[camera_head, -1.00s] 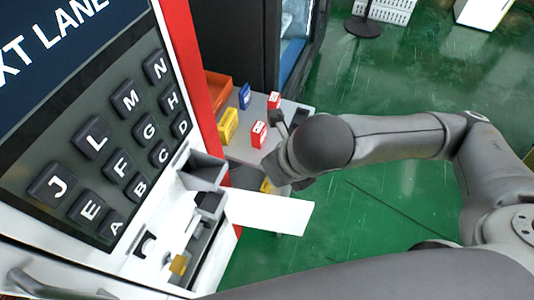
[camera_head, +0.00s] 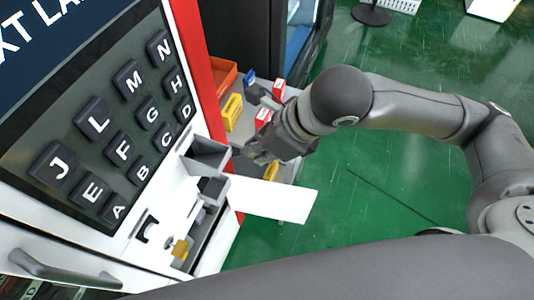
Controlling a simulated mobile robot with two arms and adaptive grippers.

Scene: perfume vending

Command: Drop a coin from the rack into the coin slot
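The vending machine front fills the left. Its white lower panel has a grey open-topped box (camera_head: 207,154) and a dark slotted recess below it. A small gold piece (camera_head: 181,249) sits lower on the panel; I cannot tell whether it is a coin. The coin slot and the coin rack cannot be told apart with certainty here. My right gripper (camera_head: 249,153) is just right of the grey box, pointing left toward it. Its fingers are partly hidden and blend together, so its opening and any coin in it cannot be seen. My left gripper is out of view.
A white flap (camera_head: 275,200) juts right from the panel below my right gripper. Behind stands a grey table (camera_head: 247,118) with an orange tray (camera_head: 221,77) and small yellow, blue and red boxes. Lettered keys (camera_head: 123,149) lie left. Green floor (camera_head: 400,190) is open at right.

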